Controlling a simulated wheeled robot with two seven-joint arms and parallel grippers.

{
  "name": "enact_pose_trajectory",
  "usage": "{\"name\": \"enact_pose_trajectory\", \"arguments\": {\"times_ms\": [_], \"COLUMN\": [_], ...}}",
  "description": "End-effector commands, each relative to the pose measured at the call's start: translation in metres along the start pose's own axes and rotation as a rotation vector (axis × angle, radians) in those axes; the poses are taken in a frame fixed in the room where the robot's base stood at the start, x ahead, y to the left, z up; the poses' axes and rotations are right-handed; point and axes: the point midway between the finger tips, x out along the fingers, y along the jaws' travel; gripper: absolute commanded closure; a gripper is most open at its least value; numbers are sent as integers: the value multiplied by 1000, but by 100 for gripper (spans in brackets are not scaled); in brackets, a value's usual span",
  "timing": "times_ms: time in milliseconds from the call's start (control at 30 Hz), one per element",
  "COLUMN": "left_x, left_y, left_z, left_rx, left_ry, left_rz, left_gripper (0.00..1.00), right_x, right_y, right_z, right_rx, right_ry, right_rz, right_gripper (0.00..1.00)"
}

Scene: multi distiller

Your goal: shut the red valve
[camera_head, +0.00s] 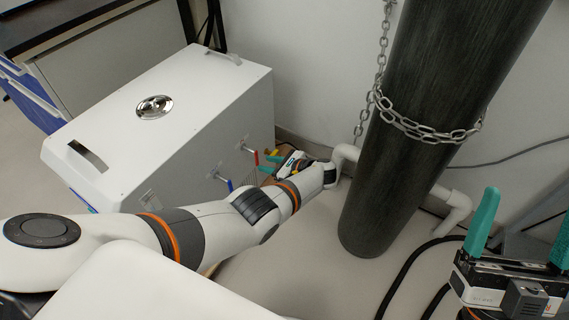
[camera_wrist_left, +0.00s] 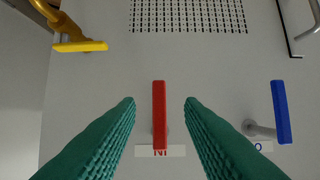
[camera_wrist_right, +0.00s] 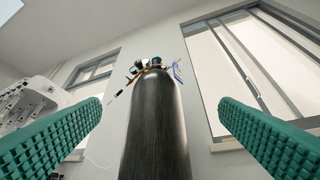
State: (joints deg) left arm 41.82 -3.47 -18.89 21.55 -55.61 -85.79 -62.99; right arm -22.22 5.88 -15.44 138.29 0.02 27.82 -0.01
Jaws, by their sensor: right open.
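The red valve (camera_wrist_left: 159,115) has a straight bar handle on the white panel of the distiller box (camera_head: 170,120). In the left wrist view its bar stands upright, above a label partly reading "NI". My left gripper (camera_wrist_left: 159,103) is open, its green fingers on either side of the bar with visible gaps. In the head view the red valve (camera_head: 256,157) shows just left of my left gripper (camera_head: 272,157), partly small and hard to make out. My right gripper (camera_head: 525,228) is open and empty at the right edge, away from the box.
A blue valve handle (camera_wrist_left: 281,112) sits right of the red one and a yellow handle (camera_wrist_left: 80,46) sits upper left. A dark gas cylinder (camera_head: 425,110) with a chain (camera_head: 425,130) stands right of my left arm.

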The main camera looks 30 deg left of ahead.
Motion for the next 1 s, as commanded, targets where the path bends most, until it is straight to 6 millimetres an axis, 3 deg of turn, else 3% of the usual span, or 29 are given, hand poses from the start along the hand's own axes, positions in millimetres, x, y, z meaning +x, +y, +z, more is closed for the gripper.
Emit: {"name": "enact_pose_trajectory", "arguments": {"times_ms": [133,333,1000], "left_x": [-31,-58,-65], "left_y": [0,0,0], "left_z": [-2,0,1], "left_rx": [0,2,-2], "left_ry": [-2,-1,-4], "left_rz": [2,0,1], "left_gripper": [65,65,65], "right_x": [2,-5,-8], "right_y": [-4,-7,-8], "right_z": [-26,-49,-55], "right_rx": [-10,-16,-18], "right_ry": [183,332,372], "right_rz": [-6,-12,-13], "right_gripper": [15,15,15]}}
